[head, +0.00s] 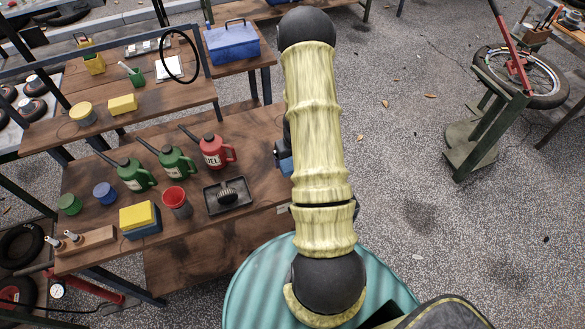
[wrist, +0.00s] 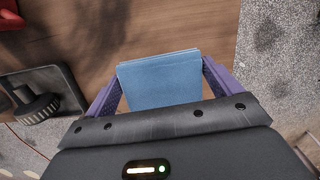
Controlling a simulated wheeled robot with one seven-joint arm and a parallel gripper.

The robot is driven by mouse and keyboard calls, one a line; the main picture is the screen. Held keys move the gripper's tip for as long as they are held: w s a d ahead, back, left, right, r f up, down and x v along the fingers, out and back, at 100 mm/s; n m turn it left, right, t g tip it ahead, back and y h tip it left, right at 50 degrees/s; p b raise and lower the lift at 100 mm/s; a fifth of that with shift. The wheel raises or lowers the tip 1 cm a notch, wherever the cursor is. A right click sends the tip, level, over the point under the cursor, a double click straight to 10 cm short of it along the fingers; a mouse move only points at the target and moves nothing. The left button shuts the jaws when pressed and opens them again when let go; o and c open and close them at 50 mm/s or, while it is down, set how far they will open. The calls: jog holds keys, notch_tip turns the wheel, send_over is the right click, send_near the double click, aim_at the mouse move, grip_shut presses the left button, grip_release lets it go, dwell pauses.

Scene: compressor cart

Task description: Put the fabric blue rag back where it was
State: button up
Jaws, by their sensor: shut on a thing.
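The blue rag (wrist: 160,80) is a folded, flat-topped block between the two purple fingers of my gripper (wrist: 162,88) in the wrist view. The fingers are shut on its two sides. Wooden bench top shows beyond it; I cannot tell whether the rag touches the wood. In the head view a bit of blue (head: 286,166) shows at the left edge of my arm, over the right end of the bench; most of my gripper is hidden behind the arm. A yellow folded block (head: 138,215) sits on a blue one (head: 143,232) at the bench's front left.
The bench's right end near my gripper is mostly clear.

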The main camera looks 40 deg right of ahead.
jog(key=shift+f, duration=0.3)
notch_tip(320, 180, down, 4)
jog(key=shift+f+b, duration=0.15)
jog(key=shift+b, duration=0.25)
jog(key=o, duration=1)
jog(key=r+p, duration=0.1)
jog(key=r, duration=0.3)
jog(key=s+r+p, duration=0.1)
jog(key=r, duration=0.3)
jog(key=s+r+p, duration=0.1)
jog(key=r, duration=0.3)
jog(key=shift+a, duration=0.3)
